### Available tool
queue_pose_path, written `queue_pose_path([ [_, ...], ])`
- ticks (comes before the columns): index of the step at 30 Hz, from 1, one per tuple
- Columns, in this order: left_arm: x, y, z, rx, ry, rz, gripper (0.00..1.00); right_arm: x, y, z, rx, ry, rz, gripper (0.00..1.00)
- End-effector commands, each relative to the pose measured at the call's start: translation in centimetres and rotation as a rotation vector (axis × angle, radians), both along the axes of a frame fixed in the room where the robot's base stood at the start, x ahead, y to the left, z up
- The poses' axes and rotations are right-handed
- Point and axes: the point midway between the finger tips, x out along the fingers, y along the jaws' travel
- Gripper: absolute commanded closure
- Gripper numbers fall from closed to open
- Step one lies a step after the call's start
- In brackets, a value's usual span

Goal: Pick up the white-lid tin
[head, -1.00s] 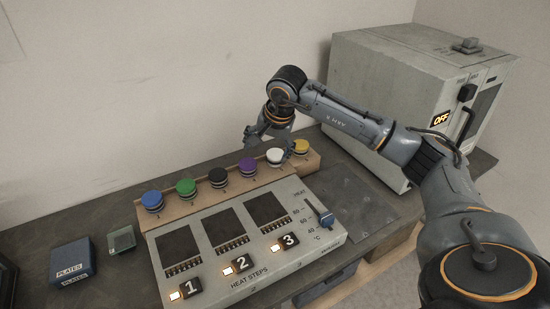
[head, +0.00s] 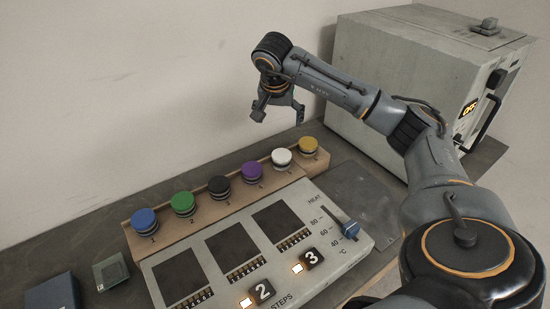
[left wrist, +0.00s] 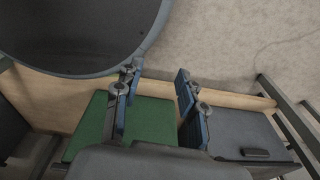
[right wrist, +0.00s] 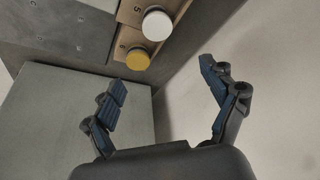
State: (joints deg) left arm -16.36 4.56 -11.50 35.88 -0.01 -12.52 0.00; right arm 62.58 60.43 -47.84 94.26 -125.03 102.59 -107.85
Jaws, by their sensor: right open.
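The white-lid tin (head: 281,158) stands in the wooden rack (head: 237,207), between the purple-lid tin (head: 221,174) and the yellow-lid tin (head: 308,145). In the right wrist view the white lid (right wrist: 157,25) is at the top, beyond my fingertips. My right gripper (head: 279,113) is open and empty, above and behind the rack near the white-lid tin; it also shows in the right wrist view (right wrist: 165,82). My left gripper (left wrist: 158,85) is open and empty in the left wrist view, away from the tin.
The heat steps panel (head: 355,262) with a slider (head: 350,229) lies in front of the rack. A grey oven-like box (head: 375,60) stands at the back right. Blue, green and black-lid tins fill the rack's left part. A dark blue box (head: 52,292) lies at left.

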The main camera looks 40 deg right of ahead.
Motion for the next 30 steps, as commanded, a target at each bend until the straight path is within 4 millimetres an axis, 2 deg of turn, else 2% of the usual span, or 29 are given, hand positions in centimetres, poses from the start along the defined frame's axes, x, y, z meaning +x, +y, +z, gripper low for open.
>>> queue_pose_path([
  [1,-0.7,0.0,-1.5,0.0,0.009,0.0,0.6,0.0,0.0,-1.5,0.0,0.0,0.0,0.15],
  [6,-2.5,0.1,-3.7,0.002,0.037,0.0,0.6,0.0,0.0,-3.5,0.001,-0.001,0.0,0.15],
  [12,-2.7,0.1,-5.6,0.003,0.04,0.0,0.6,0.0,0.0,-5.5,0.001,-0.001,0.0,0.15],
  [17,-1.7,0.1,-5.3,0.001,0.025,0.0,0.6,0.3,-0.5,-6.9,0.0,0.003,-0.001,0.15],
  [21,-1.0,0.0,-4.8,0.0,0.012,0.001,0.6,1.0,-1.3,-9.5,0.002,0.004,-0.002,0.15],
  [25,-1.0,0.0,-4.5,0.0,0.012,0.001,0.6,1.5,-2.0,-11.6,0.001,0.003,-0.002,0.15],
  [30,-1.1,0.0,-4.4,0.0,0.014,0.001,0.6,2.0,-2.5,-13.1,0.001,0.001,0.0,0.15],
])
